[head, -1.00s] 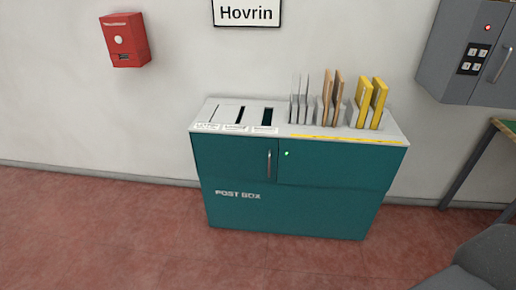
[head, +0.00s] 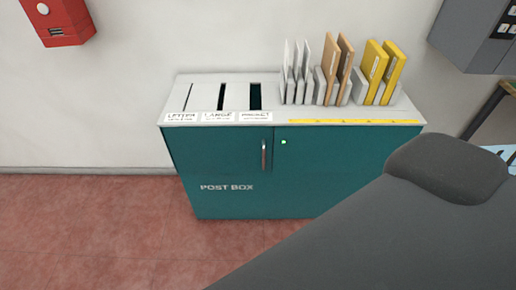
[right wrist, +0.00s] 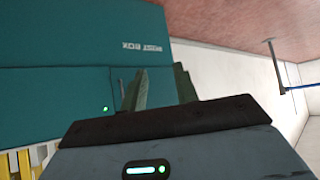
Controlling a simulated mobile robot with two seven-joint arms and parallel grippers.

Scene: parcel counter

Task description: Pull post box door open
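The teal post box (head: 250,203) stands against the wall in the head view, with its door (head: 215,150) closed flush at the front left. An upright metal handle (head: 263,155) is near the door's right edge. The teal front also fills the upper left of the right wrist view (right wrist: 60,35), turned over. There my right gripper (right wrist: 162,88) points at the front, its two fingers apart with nothing seen between them. My left gripper is not in view.
The box's grey top (head: 180,98) has three slots at left and upright white, brown and yellow envelopes (head: 375,72) at right. A red wall box (head: 57,20) and a grey cabinet (head: 470,35) hang on the wall. The red floor (head: 100,230) at left is clear.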

